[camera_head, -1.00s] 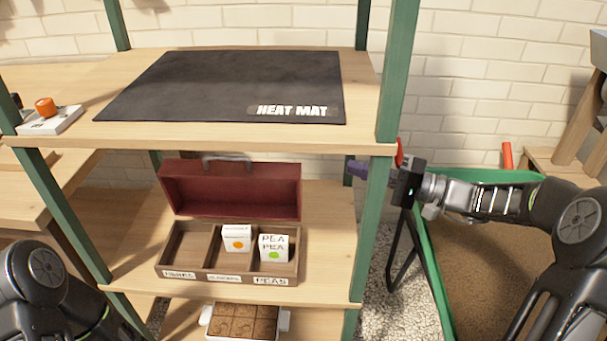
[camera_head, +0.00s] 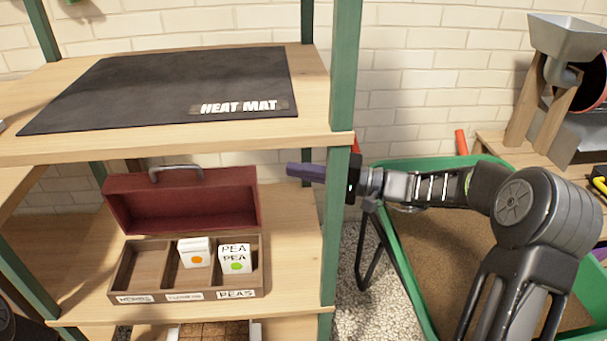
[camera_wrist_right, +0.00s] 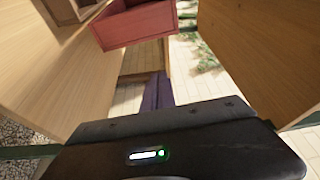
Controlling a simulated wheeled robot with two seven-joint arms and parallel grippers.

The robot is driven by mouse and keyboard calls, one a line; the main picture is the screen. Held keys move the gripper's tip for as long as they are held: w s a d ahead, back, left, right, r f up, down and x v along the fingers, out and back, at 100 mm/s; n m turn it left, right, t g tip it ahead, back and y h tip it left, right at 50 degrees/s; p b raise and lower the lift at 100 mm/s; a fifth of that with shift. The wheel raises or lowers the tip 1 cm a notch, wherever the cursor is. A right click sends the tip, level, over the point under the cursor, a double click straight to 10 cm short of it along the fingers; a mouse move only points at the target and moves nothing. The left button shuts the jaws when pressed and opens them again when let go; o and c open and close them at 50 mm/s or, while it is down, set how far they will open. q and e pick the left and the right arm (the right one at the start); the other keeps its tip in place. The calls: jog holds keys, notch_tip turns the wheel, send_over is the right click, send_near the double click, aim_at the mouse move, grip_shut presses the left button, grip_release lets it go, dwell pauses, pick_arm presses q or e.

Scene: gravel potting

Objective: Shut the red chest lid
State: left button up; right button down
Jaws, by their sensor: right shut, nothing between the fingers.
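The red chest lid (camera_head: 182,203) stands open, tilted up behind the wooden seed chest (camera_head: 125,268) on the middle shelf. A grey handle (camera_head: 175,170) sits on the lid's top edge. The chest has labelled compartments. The middle one holds a white packet with an orange dot (camera_head: 195,252), and the right one holds pea packets (camera_head: 235,259). My right gripper (camera_head: 291,170) is shut and empty. Its purple fingers reach in past the green post, right of the lid and apart from it. The right wrist view shows the fingers (camera_wrist_right: 158,90) and the red lid (camera_wrist_right: 137,24). My left gripper is not in view.
A green post (camera_head: 341,100) stands in front of my right wrist. The upper shelf with the heat mat (camera_head: 165,88) lies above the chest. A green barrow (camera_head: 408,265) of brown soil stands to the right. A tray (camera_head: 213,331) sits on the shelf below.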

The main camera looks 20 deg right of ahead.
jog(key=a+b, duration=0.2)
jog(key=a, duration=0.5)
jog(key=shift+f, duration=0.15)
dwell(0.3)
